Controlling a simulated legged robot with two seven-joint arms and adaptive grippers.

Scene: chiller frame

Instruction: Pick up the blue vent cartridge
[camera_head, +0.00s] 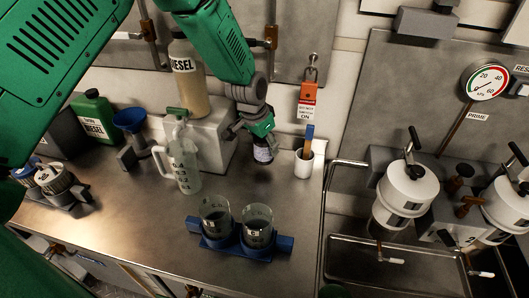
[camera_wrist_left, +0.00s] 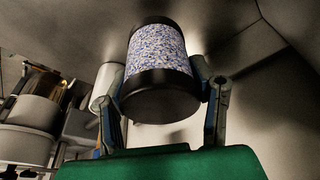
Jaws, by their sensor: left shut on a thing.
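The blue vent cartridge (camera_head: 263,154) is a short cylinder with black end caps and a blue-speckled body. In the head view it hangs below my left gripper (camera_head: 260,140), in front of the back wall and left of a white cup. In the left wrist view the cartridge (camera_wrist_left: 158,50) sits between the two fingers of my left gripper (camera_wrist_left: 163,95), one finger on each side. The left gripper is shut on it. I cannot tell how far its lower end is from the counter. My right gripper is not in view.
A white cup (camera_head: 304,164) with a brush stands close to the right of the cartridge. A clear jug (camera_head: 184,165) stands to the left. Two glass beakers (camera_head: 257,227) sit in a blue holder (camera_head: 232,251) nearer me. A sink (camera_head: 400,262) lies right. Counter before the cartridge is clear.

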